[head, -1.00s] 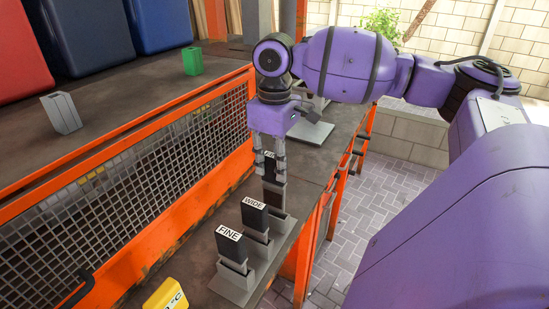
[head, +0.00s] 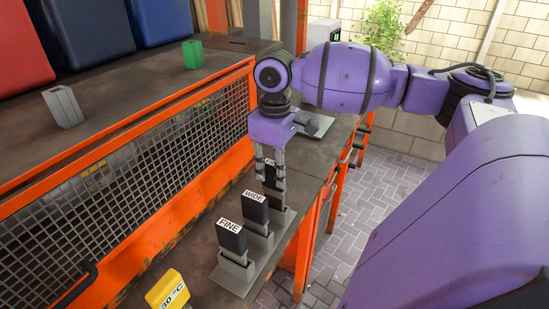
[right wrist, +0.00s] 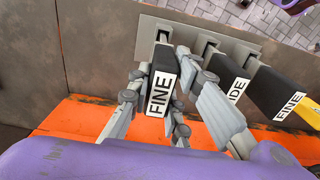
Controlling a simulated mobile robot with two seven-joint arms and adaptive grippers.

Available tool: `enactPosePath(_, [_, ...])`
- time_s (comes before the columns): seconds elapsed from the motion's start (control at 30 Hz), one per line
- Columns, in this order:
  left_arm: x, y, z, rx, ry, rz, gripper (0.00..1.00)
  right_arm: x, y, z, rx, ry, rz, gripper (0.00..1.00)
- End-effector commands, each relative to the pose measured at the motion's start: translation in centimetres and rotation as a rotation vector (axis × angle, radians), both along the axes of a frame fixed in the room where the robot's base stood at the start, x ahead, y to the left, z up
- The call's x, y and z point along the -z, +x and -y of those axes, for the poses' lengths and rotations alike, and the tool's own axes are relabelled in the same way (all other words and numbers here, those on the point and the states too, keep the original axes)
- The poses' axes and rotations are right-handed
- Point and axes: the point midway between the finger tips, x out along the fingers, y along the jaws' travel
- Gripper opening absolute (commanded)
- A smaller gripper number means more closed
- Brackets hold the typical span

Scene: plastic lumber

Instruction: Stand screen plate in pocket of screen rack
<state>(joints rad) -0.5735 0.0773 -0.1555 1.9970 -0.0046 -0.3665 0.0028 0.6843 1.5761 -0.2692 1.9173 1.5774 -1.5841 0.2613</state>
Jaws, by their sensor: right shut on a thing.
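The screen rack (head: 238,281) is a grey base with a row of pockets along the bench edge. Dark plates marked FINE (head: 231,238) and WIDE (head: 255,210) stand upright in its near and middle pockets. My right gripper (head: 270,182) is shut on another dark screen plate (right wrist: 160,75) with a FINE label, seen between the fingers in the right wrist view. The held plate is upright at the far pocket, its lower end down at the pocket. Fingers partly hide it, so I cannot tell how deep it sits. My left gripper is not in view.
A yellow 30 °C block (head: 168,290) stands near the rack's near end. An orange-framed mesh guard (head: 150,170) runs left of the rack. A grey block (head: 63,106) and a green block (head: 192,54) stand on the surface beyond it. The bench drops off at the right.

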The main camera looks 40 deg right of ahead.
Motion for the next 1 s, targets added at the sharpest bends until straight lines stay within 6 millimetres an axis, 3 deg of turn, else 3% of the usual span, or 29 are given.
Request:
enactPosePath(0.5, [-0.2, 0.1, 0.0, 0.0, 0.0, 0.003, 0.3, 1.8, 0.1, 0.0, 0.0, 0.001, 0.002, 0.0])
enactPosePath(0.97, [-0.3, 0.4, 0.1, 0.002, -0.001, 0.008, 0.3, 2.1, 0.0, 0.0, 0.0, 0.0, 0.001, 0.0])
enactPosePath(1.0, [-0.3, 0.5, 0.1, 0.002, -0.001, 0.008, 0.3, 2.1, 0.0, 0.0, 0.0, 0.0, 0.001, 0.2])
